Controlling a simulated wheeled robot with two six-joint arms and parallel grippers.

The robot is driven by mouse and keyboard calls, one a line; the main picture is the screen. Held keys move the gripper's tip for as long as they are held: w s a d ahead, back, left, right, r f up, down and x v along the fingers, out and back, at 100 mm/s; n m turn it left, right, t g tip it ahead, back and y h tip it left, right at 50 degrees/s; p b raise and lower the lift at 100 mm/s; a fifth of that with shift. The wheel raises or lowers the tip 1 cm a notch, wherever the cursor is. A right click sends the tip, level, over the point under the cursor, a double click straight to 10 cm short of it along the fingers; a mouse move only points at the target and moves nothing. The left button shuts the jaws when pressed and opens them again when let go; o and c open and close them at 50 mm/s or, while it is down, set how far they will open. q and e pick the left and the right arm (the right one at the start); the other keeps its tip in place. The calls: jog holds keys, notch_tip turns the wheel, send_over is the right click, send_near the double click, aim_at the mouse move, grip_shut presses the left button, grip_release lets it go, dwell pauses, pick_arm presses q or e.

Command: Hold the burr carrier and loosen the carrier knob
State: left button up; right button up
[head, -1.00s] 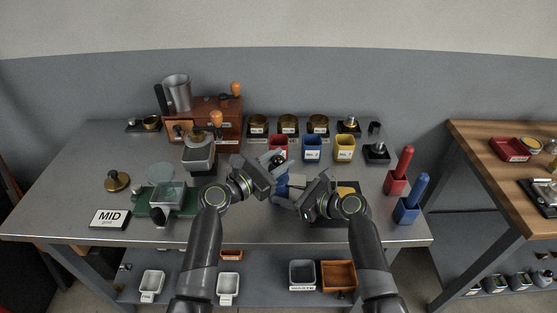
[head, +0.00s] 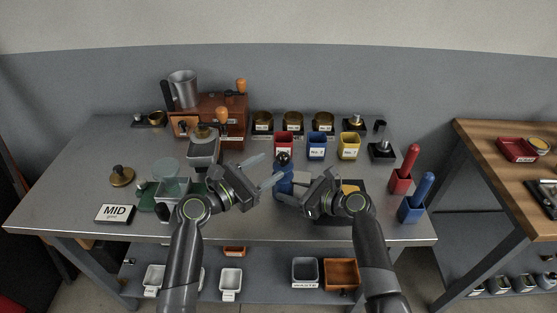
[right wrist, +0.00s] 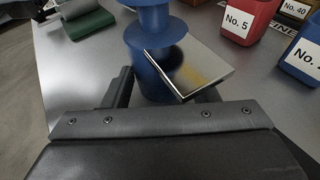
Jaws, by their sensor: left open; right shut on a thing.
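The burr carrier (head: 285,181) is a blue, spool-like body standing upright at the middle of the table. A dark knob (head: 283,158) shows at its top in the head view, in front of the red bin. My right gripper (head: 291,188) is shut on the carrier's blue body from the right. In the right wrist view the blue carrier (right wrist: 150,32) stands between the fingers, its lower part partly hidden by a shiny finger plate. My left gripper (head: 263,170) is open and empty, just left of the carrier, its pale fingers spread and pointing toward it.
Red (head: 284,140), blue (head: 317,146) and yellow (head: 349,146) bins stand behind the carrier. A brown grinder (head: 222,108) is at the back left. A MID sign (head: 115,213) lies front left. Red and blue handled tools (head: 419,196) stand at the right edge.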

pick_arm(q)
jog(key=v, duration=0.6)
jog(key=shift+d, duration=0.1)
jog(key=g+h, duration=0.4)
jog(key=g, duration=0.2)
send_near(283, 159)
jog(key=x, duration=0.3)
jog(key=w+f+x, duration=0.1)
jog(key=x, duration=0.6)
jog(key=shift+w+f, duration=0.15)
jog(key=shift+w, duration=0.1)
jog(key=shift+c, duration=0.2)
